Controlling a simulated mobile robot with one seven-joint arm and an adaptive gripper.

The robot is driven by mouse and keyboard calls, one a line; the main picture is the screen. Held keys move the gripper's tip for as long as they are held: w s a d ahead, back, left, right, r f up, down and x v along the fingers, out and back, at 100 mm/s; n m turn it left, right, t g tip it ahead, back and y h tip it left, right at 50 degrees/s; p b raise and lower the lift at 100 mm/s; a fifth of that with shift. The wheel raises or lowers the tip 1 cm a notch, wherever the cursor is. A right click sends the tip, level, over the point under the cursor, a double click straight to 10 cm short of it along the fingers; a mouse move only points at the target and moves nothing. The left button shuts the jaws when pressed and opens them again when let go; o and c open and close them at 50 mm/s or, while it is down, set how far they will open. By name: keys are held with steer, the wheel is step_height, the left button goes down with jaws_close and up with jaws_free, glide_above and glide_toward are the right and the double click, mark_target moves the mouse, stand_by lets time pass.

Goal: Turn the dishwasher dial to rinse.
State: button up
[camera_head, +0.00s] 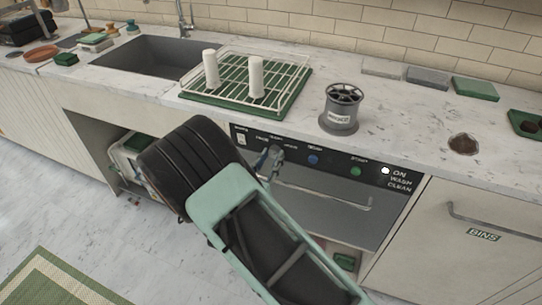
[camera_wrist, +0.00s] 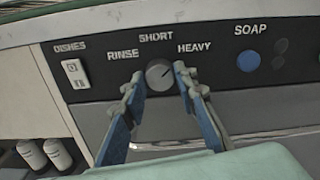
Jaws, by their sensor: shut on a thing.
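The dishwasher dial (camera_wrist: 159,75) is a round grey knob on the black control panel (camera_wrist: 100,75). RINSE is printed to its upper left, SHORT above it and HEAVY to its upper right. A dark mark on its face points to the upper right, toward HEAVY. My gripper (camera_wrist: 161,83) is shut on the dial, with one finger at its left side and one at its right. In the head view my gripper (camera_head: 270,161) is at the panel below the counter, and its fingers and my arm hide most of the dial.
A DISHES switch (camera_wrist: 75,73) is left of the dial and a blue SOAP button (camera_wrist: 248,60) is to the right. The dishwasher handle (camera_head: 325,201) runs below the panel. A dish rack (camera_head: 240,108) and a grey canister (camera_head: 340,110) stand on the counter above.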

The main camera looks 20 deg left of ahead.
steer(key=n+p, duration=0.3)
steer(key=n, duration=0.2)
steer(key=shift+r+n, duration=0.15)
steer(key=shift+n, duration=0.15)
steer(key=n+p, duration=0.2)
steer(key=n, duration=0.3)
steer(key=n+p, duration=0.2)
steer(key=n, duration=0.3)
steer(key=shift+n+p, duration=0.3)
steer(key=shift+n, duration=0.1)
steer(key=n+p, duration=0.1)
steer(key=n, duration=0.3)
steer(key=shift+n, duration=0.4)
steer(key=o, duration=1.1)
steer(key=shift+o, duration=0.2)
steer(key=s, duration=1.2)
steer(key=shift+a, duration=0.45)
